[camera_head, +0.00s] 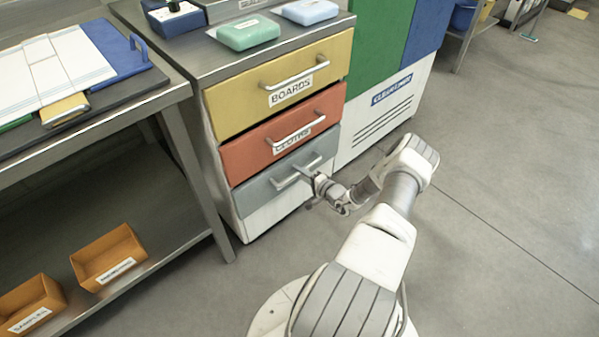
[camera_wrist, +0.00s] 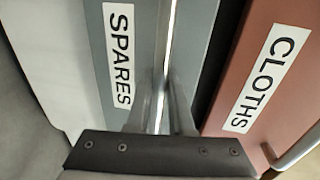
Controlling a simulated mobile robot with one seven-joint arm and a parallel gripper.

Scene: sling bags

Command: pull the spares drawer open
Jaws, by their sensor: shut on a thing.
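The spares drawer (camera_head: 252,197) is the grey bottom drawer of the cabinet in the head view. It looks about flush with the drawers above. Its label "SPARES" (camera_wrist: 119,55) is readable, turned sideways, in the wrist view. Its pale bar handle (camera_head: 289,182) shows as a bright bar in the wrist view (camera_wrist: 168,38). My gripper (camera_head: 308,175) is at the right part of this handle. In the wrist view my gripper (camera_wrist: 161,100) has a finger on each side of the bar and is shut on it. The fingers hide part of the handle.
The red cloths drawer (camera_head: 264,135) and yellow boards drawer (camera_head: 235,101) are above. A steel table (camera_head: 185,130) with orange bins (camera_head: 112,256) below stands to the left. A green-blue-white unit (camera_head: 385,105) stands to the right. Floor in front is clear around my base.

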